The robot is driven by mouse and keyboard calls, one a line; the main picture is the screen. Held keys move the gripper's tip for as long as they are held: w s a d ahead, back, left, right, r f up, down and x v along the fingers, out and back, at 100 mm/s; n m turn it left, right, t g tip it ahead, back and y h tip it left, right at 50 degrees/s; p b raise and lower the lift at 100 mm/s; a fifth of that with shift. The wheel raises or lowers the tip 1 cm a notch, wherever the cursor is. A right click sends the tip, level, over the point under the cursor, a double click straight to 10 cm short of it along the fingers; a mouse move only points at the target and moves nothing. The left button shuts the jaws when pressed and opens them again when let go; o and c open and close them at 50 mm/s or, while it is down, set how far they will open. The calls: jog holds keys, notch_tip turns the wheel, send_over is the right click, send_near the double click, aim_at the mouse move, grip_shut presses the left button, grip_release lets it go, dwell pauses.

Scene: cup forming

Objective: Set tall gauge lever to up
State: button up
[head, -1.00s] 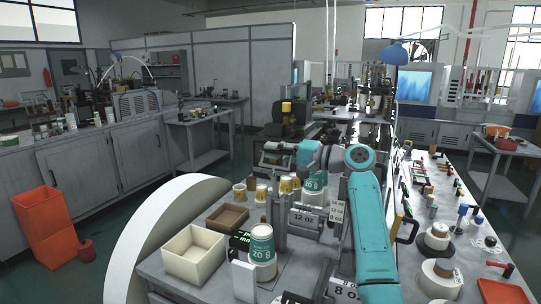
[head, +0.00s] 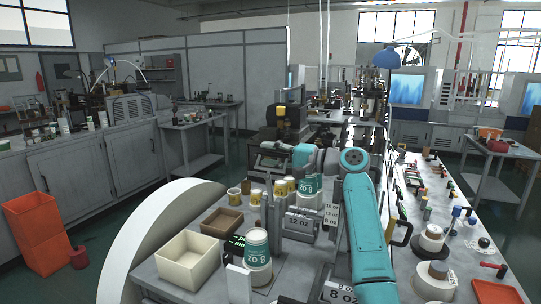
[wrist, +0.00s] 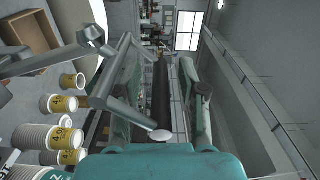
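My gripper (wrist: 160,105) shows in the wrist view as two greenish-grey fingers standing apart, so it is open. A dark round bar with a white end disc (wrist: 163,135) appears in the gap between them. I cannot tell whether it touches a finger. A bent grey metal bar (wrist: 128,104) crosses in front of the left finger and ends close to the white disc. It may be the tall gauge lever, but I cannot tell for sure. In the head view my gripper (head: 268,153) is small, held above the bench beyond the cups, and the lever is not clear there.
Yellow-banded cups (wrist: 58,103) stand close at the left in the wrist view. A cream bin (head: 190,257) and brown box (head: 222,221) sit left.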

jog(key=shift+d, duration=0.1)
jog(key=v, duration=1.1)
jog(key=shift+s+d, duration=0.15)
jog(key=shift+d, duration=0.25)
